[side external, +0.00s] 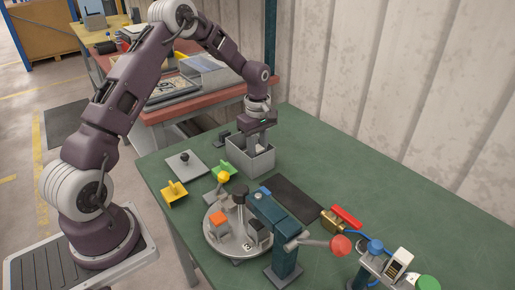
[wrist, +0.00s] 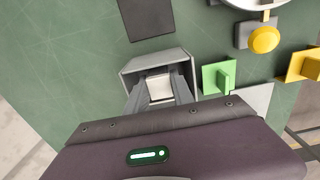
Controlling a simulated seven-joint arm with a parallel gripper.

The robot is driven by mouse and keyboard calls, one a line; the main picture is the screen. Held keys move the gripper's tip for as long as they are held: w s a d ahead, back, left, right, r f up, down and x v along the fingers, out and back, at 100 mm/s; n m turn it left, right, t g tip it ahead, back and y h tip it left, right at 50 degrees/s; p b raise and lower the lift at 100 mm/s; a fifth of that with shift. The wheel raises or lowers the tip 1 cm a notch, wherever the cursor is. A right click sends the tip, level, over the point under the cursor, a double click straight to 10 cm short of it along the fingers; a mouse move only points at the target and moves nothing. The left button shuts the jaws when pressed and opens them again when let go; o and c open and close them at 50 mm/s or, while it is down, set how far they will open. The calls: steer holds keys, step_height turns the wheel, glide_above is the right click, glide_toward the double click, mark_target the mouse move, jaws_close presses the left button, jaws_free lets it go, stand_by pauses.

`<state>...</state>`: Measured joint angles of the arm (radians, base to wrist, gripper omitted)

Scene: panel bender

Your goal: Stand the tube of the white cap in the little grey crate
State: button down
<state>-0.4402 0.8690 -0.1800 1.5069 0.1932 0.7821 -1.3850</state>
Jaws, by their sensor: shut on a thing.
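The little grey crate (side external: 252,165) stands on the green table below my gripper (side external: 259,140). Its wall also shows in the wrist view (wrist: 146,63). My gripper's fingers (wrist: 160,94) reach down into the crate's opening and are shut on the tube of the white cap. The white cap (wrist: 160,86) shows between the fingers, inside the crate's outline. The tube's lower part is hidden, so I cannot tell whether it touches the crate floor.
A green block (side external: 222,169) and a grey plate with a black knob (side external: 186,164) stand close left of the crate. A dark mat (side external: 297,199) lies to its front right. A round turntable (side external: 235,236) and a blue press (side external: 275,225) stand in front.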

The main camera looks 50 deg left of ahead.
steer(key=shift+f, duration=0.85)
steer(key=c, duration=0.8)
jaws_free()
steer(key=shift+r, duration=4.5)
steer(key=s+d+r+m+t, duration=0.1)
steer(key=s+d+r+m, duration=0.35)
steer(key=r, duration=0.25)
steer(key=s+d+r+m+t, duration=0.1)
steer(key=s+d+r+m, duration=0.4)
steer(key=r, duration=0.3)
steer(key=s+d+m+t, duration=0.1)
steer(key=s+d+m, duration=0.2)
steer(key=s, duration=0.7)
steer(key=s+d+m+t, duration=0.2)
steer(key=s+m, duration=0.3)
steer(key=s, duration=0.5)
steer(key=shift+s+d+r+t, duration=0.2)
steer(key=shift+d+r+t, duration=0.1)
steer(key=shift+d+r, duration=0.15)
